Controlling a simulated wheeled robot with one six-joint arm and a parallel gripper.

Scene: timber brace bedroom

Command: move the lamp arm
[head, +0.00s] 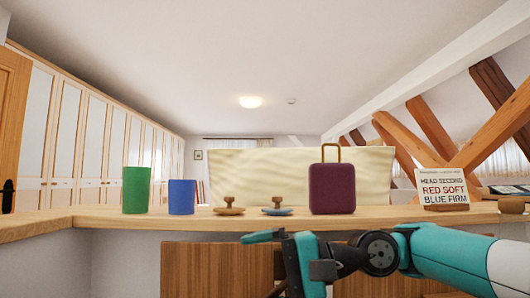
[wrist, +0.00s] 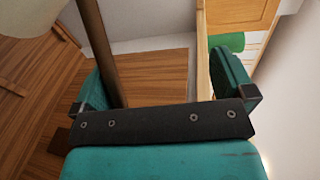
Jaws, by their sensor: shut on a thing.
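A dark brown rod (wrist: 98,45) runs down between my fingers in the wrist view, against the inner side of the left finger. It may be the lamp arm; no whole lamp is clear in either view. My gripper (head: 265,265) is low in front of the counter in the head view, its fingers pointing left. In the wrist view my gripper (wrist: 160,75) is shut on the brown rod, with its fingers still wide apart. The rod's lower end is hidden by the gripper body. A pale rounded shape (wrist: 30,15) is cut off at the top left.
The wooden counter (head: 100,221) carries a green cylinder (head: 135,190), a blue cylinder (head: 181,197), two knobbed pieces (head: 228,208) (head: 277,209), a purple suitcase (head: 332,189) and a lettered sign (head: 444,188). A cream panel (head: 250,170) stands behind. Slanted timber beams (head: 430,130) are at right.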

